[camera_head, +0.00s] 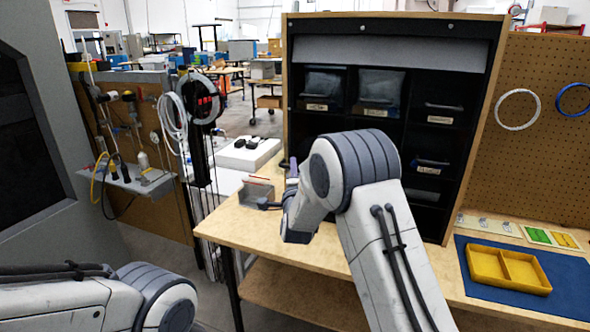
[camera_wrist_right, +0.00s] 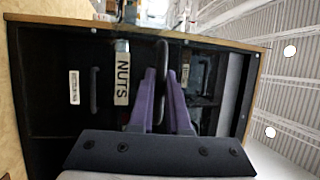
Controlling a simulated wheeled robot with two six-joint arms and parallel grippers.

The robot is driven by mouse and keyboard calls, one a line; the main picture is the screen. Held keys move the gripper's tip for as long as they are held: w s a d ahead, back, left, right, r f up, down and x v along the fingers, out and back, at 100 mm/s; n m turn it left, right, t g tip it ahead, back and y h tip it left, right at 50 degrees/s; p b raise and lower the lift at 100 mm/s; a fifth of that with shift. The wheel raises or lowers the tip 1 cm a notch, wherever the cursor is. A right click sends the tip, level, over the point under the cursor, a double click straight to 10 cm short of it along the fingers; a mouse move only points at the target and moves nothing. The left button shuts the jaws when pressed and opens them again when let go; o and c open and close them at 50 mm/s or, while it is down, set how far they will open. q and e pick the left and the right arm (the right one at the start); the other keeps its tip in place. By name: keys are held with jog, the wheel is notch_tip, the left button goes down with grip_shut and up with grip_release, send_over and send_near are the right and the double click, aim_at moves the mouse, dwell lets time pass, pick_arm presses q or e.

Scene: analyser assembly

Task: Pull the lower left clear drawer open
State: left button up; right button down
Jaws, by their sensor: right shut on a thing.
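The lower left clear drawer, with a NUTS label (camera_wrist_right: 122,78) on its front, shows in the wrist view, which is turned on its side. My right gripper (camera_wrist_right: 161,76) has its two purple fingers on either side of the drawer's dark bar handle (camera_wrist_right: 162,55) and is shut on it. How far the drawer stands out cannot be told. In the head view my right arm hides this drawer and most of the gripper. My left gripper is out of view; only part of its arm shows at lower left.
The black cabinet (camera_head: 389,28) holds other drawers, some clear with bags inside. A yellow tray (camera_head: 507,270) lies on a blue mat (camera_head: 571,280) at right.

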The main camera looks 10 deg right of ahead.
jog(key=c, duration=0.9)
grip_release()
jog(key=b+v, duration=0.3)
jog(key=v, duration=0.7)
jog(key=shift+s+a, duration=0.1)
jog(key=shift+s, duration=0.1)
